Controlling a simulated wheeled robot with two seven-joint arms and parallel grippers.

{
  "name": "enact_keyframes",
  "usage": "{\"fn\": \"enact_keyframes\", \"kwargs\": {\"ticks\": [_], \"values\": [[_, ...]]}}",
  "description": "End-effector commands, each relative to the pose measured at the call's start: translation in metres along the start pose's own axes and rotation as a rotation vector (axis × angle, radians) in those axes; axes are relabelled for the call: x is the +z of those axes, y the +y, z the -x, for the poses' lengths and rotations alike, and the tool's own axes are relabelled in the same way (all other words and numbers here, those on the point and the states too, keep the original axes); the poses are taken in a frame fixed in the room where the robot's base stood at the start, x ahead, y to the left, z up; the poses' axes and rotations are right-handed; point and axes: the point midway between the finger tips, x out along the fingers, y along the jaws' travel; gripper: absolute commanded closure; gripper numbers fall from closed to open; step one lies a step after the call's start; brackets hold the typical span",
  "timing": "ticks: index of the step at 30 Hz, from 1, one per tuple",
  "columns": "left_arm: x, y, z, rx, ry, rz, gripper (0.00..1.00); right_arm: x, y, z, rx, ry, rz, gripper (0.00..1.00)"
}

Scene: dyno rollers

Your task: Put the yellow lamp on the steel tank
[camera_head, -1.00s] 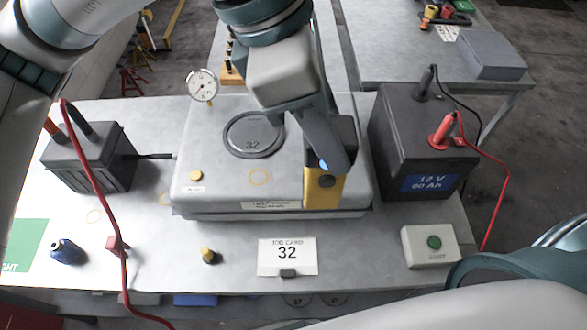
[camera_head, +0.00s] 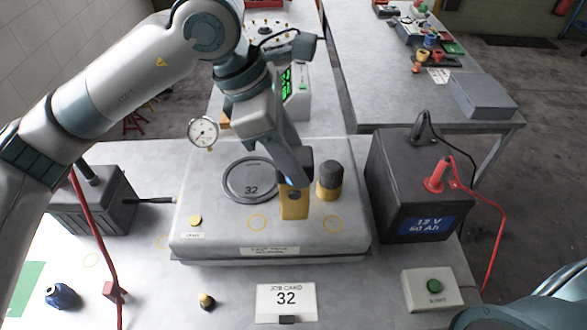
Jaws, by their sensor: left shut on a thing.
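The yellow lamp (camera_head: 294,206) is a blocky yellow body with a dark upper part. My left gripper (camera_head: 294,190) is shut on it, and the fingers hide some of it. The lamp is upright over the top of the steel tank (camera_head: 212,222), a wide, low grey box with a round port marked 32 and a dial gauge. I cannot tell whether its base touches the tank. A dark-topped yellow cylinder (camera_head: 329,182) stands on the tank just right of the lamp. My right gripper is out of view; only part of my right arm shows at lower right.
A black battery (camera_head: 408,190) with a red clamp stands close to the tank's right. A smaller dark box (camera_head: 95,205) with a red cable is at left. A job card (camera_head: 286,300), a green-button box (camera_head: 433,288) and small knobs lie in front. Yellow rings mark bare tank top.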

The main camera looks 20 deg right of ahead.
Motion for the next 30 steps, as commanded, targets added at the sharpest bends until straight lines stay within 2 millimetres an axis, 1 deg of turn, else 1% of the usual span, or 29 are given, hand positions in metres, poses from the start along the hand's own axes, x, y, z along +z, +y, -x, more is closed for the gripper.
{"fn": "enact_keyframes", "kwargs": {"ticks": [4,14,24,30], "values": [[-0.003,0.005,-0.002,0.0,-0.001,0.0,1.0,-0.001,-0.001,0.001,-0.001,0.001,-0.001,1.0],[-0.004,0.005,-0.005,0.0,-0.001,0.0,1.0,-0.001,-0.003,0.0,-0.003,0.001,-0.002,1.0],[-0.017,0.005,-0.037,-0.001,-0.002,0.0,1.0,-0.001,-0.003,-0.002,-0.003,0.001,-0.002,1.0],[-0.018,0.005,-0.039,0.001,-0.001,0.0,1.0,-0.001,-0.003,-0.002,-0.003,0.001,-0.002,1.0]]}}
